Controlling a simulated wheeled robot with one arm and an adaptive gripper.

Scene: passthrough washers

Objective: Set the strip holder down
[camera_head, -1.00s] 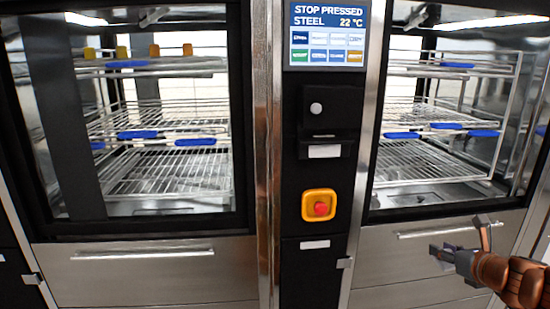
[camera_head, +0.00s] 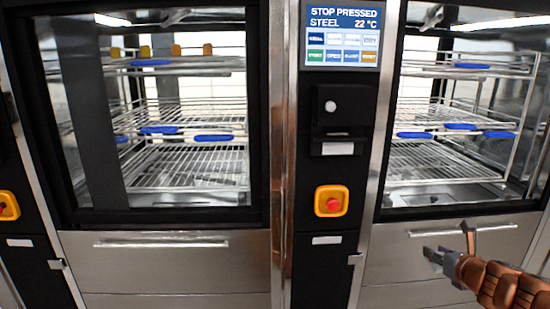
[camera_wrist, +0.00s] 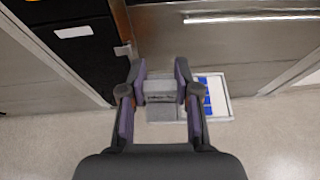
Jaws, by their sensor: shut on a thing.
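My gripper (camera_wrist: 160,82) is shut on a small grey block, which I take to be the strip holder (camera_wrist: 160,87), seen between the two fingers in the wrist view. It is held in the air before the steel lower front of the right washer. In the head view my gripper (camera_head: 452,250) is at the lower right, below the right washer's glass door. The holder's details are too small to make out there.
A white-framed panel with blue marks (camera_wrist: 222,106) shows low beyond the fingers. The right washer's drawer handle (camera_head: 462,230) is close by. A red stop button (camera_head: 332,203) sits on the black column between two washers.

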